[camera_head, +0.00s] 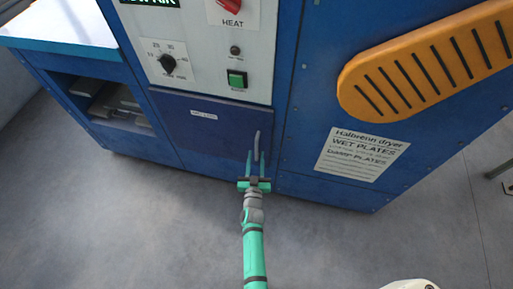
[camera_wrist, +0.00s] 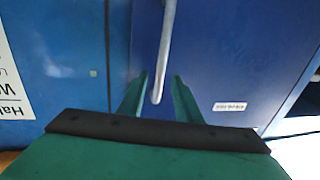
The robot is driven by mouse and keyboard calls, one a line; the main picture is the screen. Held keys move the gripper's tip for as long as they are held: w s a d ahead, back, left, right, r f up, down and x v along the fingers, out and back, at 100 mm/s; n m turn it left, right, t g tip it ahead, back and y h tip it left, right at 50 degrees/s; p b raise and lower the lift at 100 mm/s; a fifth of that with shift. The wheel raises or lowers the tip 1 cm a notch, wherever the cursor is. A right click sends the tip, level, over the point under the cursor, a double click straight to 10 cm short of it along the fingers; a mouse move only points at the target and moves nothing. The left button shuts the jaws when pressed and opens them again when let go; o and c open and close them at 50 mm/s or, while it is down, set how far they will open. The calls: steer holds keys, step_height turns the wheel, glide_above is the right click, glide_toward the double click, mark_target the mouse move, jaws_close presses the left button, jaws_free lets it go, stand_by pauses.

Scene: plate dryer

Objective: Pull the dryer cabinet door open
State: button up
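The dryer cabinet door (camera_head: 200,125) is a dark blue panel below the grey control panel, and it looks shut. It carries a small white label (camera_head: 204,115). A grey bar handle (camera_head: 257,145) runs up its right side in the head view. My gripper (camera_head: 255,158) is at the handle's lower end, its teal fingers pointing at the door. In the wrist view my gripper (camera_wrist: 161,80) is open, with one finger on each side of the handle (camera_wrist: 164,50) and gaps showing. The door (camera_wrist: 225,60) fills the right of that view.
The control panel (camera_head: 205,50) with knobs and a green button is above the door. An orange slotted part (camera_head: 425,72) is on the cabinet's right side, above a white sign (camera_head: 362,153). Open shelves (camera_head: 115,100) are at left. The grey floor (camera_head: 130,215) in front is clear.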

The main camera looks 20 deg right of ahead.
mark_target(256, 149)
steer(key=shift+x, duration=2.7)
jaws_close()
